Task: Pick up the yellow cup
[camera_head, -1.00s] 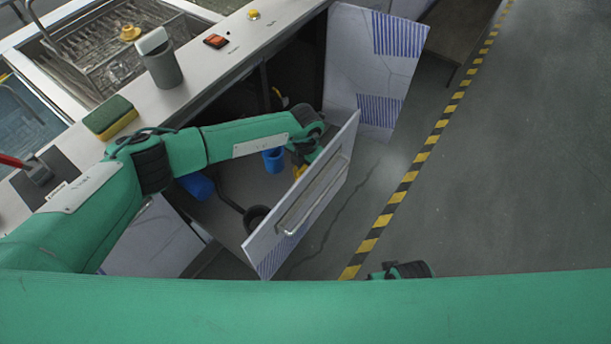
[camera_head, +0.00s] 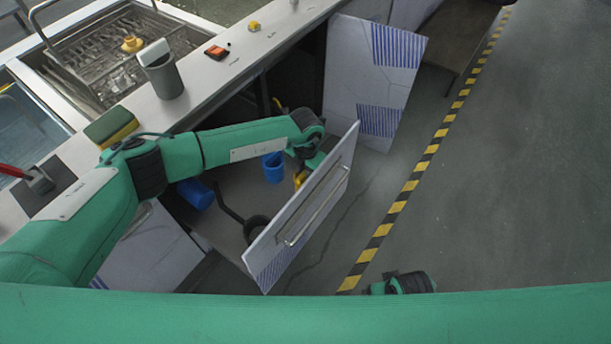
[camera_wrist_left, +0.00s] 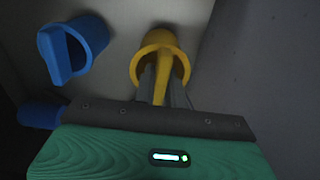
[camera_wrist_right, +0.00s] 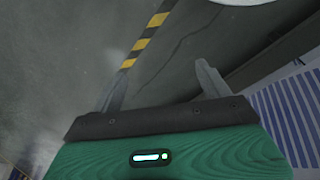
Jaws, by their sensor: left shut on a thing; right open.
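The yellow cup (camera_wrist_left: 155,42) is in the left wrist view, its rim and a yellow strip running between my fingers. My left gripper (camera_wrist_left: 163,88) is shut on that strip of the cup. In the head view a small part of the yellow cup (camera_head: 300,179) shows below my left wrist (camera_head: 309,150), behind the open cabinet front; the rest is hidden. My right gripper (camera_wrist_right: 160,85) is open and empty above the floor; in the head view only part of it (camera_head: 402,283) shows.
A blue cup (camera_head: 273,168) stands beside the yellow one and shows in the left wrist view (camera_wrist_left: 85,45). Another blue object (camera_head: 196,193) lies left. The pulled-out front panel (camera_head: 305,205) and an open door (camera_head: 375,75) border the cabinet. Floor on the right is clear.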

